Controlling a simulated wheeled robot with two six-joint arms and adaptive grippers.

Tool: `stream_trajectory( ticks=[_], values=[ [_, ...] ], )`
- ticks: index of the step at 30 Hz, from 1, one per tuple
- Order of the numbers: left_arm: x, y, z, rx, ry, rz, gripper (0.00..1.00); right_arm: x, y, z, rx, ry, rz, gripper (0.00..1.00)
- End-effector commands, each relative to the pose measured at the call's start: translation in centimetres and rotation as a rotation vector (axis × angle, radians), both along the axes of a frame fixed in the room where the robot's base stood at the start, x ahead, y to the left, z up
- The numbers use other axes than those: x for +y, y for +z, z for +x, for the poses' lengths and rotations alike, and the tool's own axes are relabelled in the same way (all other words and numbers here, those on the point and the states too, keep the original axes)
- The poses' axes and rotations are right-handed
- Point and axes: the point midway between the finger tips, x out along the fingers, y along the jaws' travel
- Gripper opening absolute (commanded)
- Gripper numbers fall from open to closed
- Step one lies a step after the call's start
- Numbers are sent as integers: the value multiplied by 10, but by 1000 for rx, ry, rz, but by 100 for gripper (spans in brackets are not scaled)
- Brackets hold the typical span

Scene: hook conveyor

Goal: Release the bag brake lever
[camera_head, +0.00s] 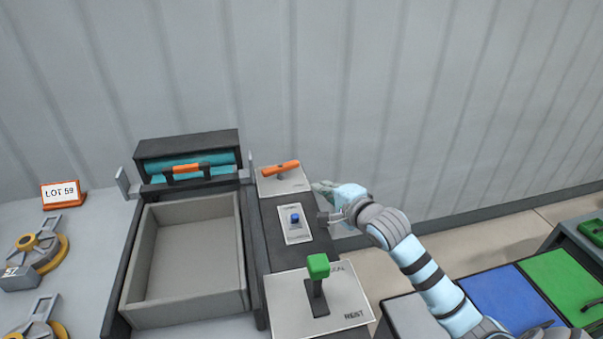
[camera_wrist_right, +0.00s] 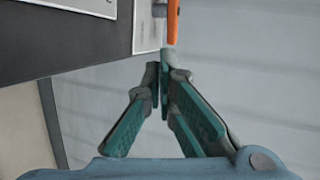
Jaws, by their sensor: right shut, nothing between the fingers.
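An orange lever (camera_head: 281,168) lies across a small white plate at the back of the dark side panel, tilted slightly up to the right. The plate's lettering is too small to read. The lever's orange end (camera_wrist_right: 172,22) also shows at the top of the right wrist view. My right gripper (camera_head: 323,187) is shut and empty, to the right of the lever's plate and apart from the lever. Its closed fingertips (camera_wrist_right: 162,68) show just below the orange end in the wrist view. My left gripper is out of view.
A blue switch (camera_head: 295,218) and a green-knobbed lever (camera_head: 318,268) stand nearer on the same panel. An empty grey tray (camera_head: 137,262) is left of it, with a teal roll and orange-handled bar (camera_head: 186,172) behind. Blue and green bins (camera_head: 505,298) stand at right.

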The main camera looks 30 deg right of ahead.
Motion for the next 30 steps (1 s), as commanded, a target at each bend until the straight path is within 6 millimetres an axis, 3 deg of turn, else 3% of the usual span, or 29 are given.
stream_trajectory(
  ticks=[11, 15, 21, 30],
  values=[
    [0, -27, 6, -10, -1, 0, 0, -1, -28, 76, 0, -3, 2, 0],
    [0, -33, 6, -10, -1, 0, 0, -1, -27, 100, -1, -2, 0, 0],
    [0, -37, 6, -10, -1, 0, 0, -1, -26, 115, 1, -3, -2, 0],
    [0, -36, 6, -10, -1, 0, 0, -1, -25, 116, 1, -3, -2, 0]
  ],
)
